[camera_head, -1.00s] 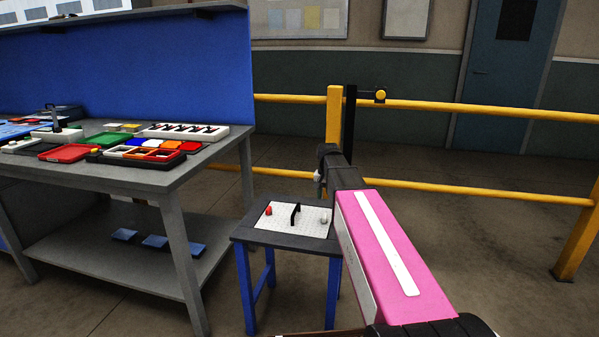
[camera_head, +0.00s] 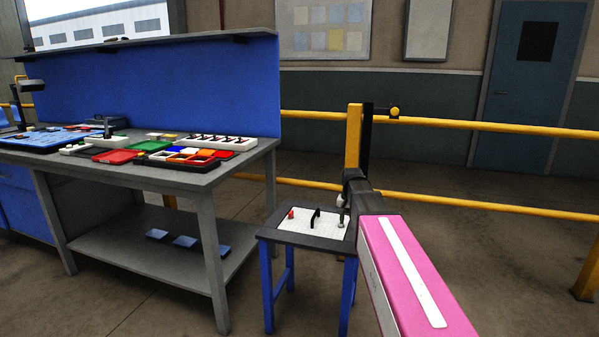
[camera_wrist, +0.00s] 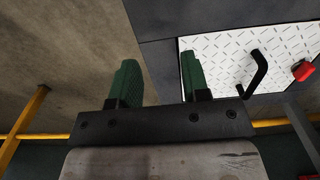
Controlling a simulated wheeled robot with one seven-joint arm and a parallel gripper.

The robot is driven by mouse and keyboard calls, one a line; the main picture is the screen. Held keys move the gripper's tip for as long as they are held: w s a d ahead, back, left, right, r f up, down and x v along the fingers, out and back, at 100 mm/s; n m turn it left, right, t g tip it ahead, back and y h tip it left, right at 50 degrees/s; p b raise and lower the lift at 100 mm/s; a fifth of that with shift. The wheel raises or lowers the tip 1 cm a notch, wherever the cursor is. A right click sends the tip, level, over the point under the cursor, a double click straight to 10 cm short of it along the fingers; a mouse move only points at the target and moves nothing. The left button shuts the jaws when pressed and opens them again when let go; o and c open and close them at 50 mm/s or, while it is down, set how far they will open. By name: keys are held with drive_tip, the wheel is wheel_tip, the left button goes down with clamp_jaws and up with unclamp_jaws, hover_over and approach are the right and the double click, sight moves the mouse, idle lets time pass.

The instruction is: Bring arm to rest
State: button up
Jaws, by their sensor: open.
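My arm, with its pink link, reaches forward in the head view over the right side of a small stand (camera_head: 287,240) with blue legs. My gripper (camera_wrist: 158,80) shows in the wrist view as two green fingers, apart and with nothing between them. It is over the stand's edge, beside the white plate (camera_wrist: 215,70). A black bent handle (camera_wrist: 256,72) stands on the plate, with a red piece (camera_wrist: 303,71) beyond it. In the head view, the plate (camera_head: 300,222), handle (camera_head: 315,217) and red piece (camera_head: 291,214) sit left of my arm.
A grey workbench (camera_head: 190,178) with coloured trays (camera_head: 150,147) and a blue back panel (camera_head: 150,90) stands to the left. A yellow railing (camera_head: 480,126) runs behind the stand. Open floor (camera_head: 450,190) lies between my arm and the right part of the railing.

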drive_tip(key=s+f+n, duration=0.3)
drive_tip(key=s+f, duration=1.4)
drive_tip(key=s, duration=0.3)
drive_tip(key=shift+s+f+n, duration=0.25)
drive_tip(key=shift+f+n, duration=0.05)
